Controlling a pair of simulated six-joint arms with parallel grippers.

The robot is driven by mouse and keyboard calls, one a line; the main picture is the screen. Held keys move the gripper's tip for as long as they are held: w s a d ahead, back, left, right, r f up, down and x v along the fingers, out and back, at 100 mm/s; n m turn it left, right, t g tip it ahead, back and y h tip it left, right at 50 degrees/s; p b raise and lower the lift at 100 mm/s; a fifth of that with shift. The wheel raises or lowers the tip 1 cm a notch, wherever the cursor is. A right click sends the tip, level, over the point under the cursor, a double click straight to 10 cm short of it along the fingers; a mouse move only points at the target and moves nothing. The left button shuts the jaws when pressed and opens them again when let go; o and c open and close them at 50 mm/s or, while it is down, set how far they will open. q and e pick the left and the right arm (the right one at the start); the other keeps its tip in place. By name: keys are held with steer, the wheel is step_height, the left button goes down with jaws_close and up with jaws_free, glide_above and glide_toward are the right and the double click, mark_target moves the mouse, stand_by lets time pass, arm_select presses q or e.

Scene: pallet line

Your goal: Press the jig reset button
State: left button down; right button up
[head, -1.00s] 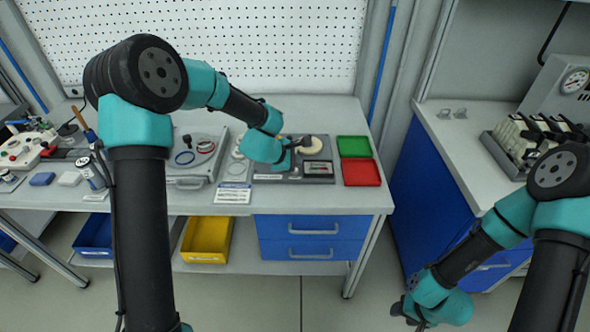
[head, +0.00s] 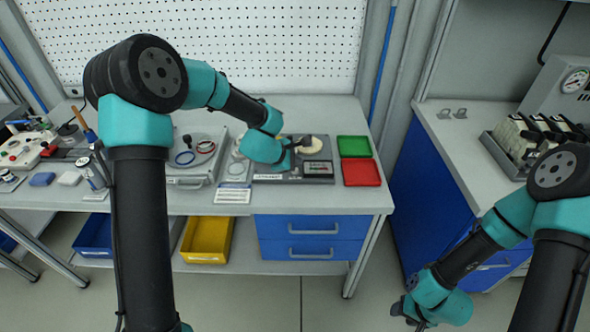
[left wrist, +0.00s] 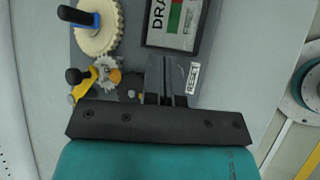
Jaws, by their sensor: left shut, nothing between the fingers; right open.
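The grey jig plate (head: 264,178) lies on the bench and shows in the left wrist view (left wrist: 133,55). A white RESET label (left wrist: 193,78) is on it, beside my left gripper's fingers. I cannot see the reset button itself; the fingers may hide it. My left gripper (left wrist: 166,62) is shut and empty, its fingertips over the plate between the label and a small display (left wrist: 174,22). In the head view my left gripper (head: 296,143) is over the plate, partly hidden by its own wrist. My right gripper (head: 411,312) is open and empty, low at the right.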

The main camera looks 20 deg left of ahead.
arm_select(q)
steer(key=shift+f, duration=0.1)
stand_by(0.3)
steer(key=shift+f, duration=0.3)
steer(key=shift+f, duration=0.55)
stand_by(1.1)
steer(key=shift+r, duration=0.95)
steer(key=shift+r, duration=0.15)
steer(key=shift+r, duration=2.4)
